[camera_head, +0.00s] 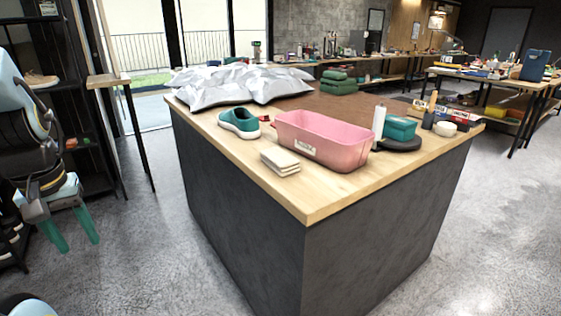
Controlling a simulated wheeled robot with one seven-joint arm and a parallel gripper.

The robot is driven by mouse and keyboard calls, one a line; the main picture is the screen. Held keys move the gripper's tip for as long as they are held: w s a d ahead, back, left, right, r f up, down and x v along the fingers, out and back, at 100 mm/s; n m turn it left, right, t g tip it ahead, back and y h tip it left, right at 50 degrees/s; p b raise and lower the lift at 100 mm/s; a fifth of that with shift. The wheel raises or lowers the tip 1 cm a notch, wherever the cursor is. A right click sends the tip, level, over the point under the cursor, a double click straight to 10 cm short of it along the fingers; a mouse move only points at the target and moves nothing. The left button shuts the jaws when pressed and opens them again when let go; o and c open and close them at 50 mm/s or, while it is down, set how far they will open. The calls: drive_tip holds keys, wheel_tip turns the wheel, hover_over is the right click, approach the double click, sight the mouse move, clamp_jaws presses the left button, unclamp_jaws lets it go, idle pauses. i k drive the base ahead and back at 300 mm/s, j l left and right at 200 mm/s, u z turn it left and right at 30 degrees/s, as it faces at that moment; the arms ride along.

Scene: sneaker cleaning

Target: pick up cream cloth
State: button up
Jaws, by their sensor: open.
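The cream cloth (280,161) lies folded in a small stack on the wooden worktop (312,197). It is near the front left edge, just left of the pink tub (324,139) and in front of a teal sneaker (239,123). My gripper (69,247) is at the left of the view, away from the counter, over the floor. Its two teal fingers point down, stand apart and hold nothing. The cloth is in plain sight.
Silver crumpled bags (235,86) lie behind the sneaker. Green folded cloths (338,84) lie farther back. The worktop's front corner is bare. A small side table (107,80) stands left.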

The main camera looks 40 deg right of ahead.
sight(283, 164)
drive_tip(key=i+l+z, duration=0.35)
drive_tip(key=i+l, duration=0.35)
